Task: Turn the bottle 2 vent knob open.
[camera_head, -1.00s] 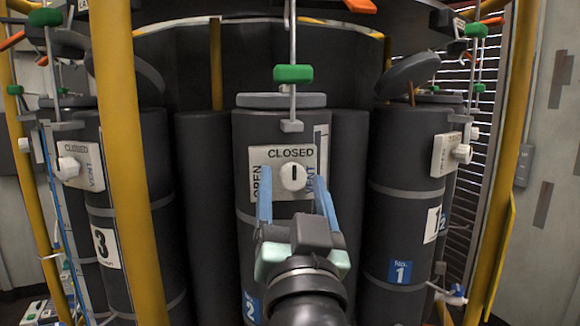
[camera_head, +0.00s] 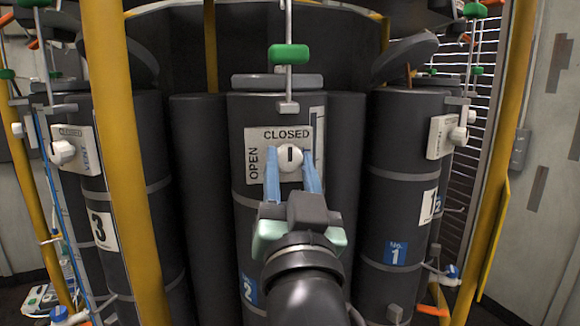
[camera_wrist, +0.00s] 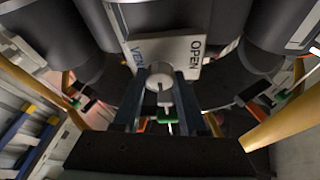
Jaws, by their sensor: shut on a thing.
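The bottle 2 vent knob (camera_head: 290,157) is a round white knob with a dark upright mark pointing toward the word CLOSED. It sits on a white vent plate (camera_head: 252,140) that reads CLOSED at the top and OPEN at the left. The plate is on the dark middle cylinder, bottle 2 (camera_head: 275,115), with a blue "2" label. My gripper (camera_head: 292,172) has its two blue fingers shut on the knob from the front, one on each side. In the wrist view the knob (camera_wrist: 160,76) is between the fingers, and the plate reads OPEN.
Bottle 3 (camera_head: 125,130) stands left and bottle 1 (camera_head: 400,150) right, each with its own white vent knob. Yellow posts (camera_head: 128,170) rise on both sides. A rod with a green handle (camera_head: 289,54) hangs above the plate.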

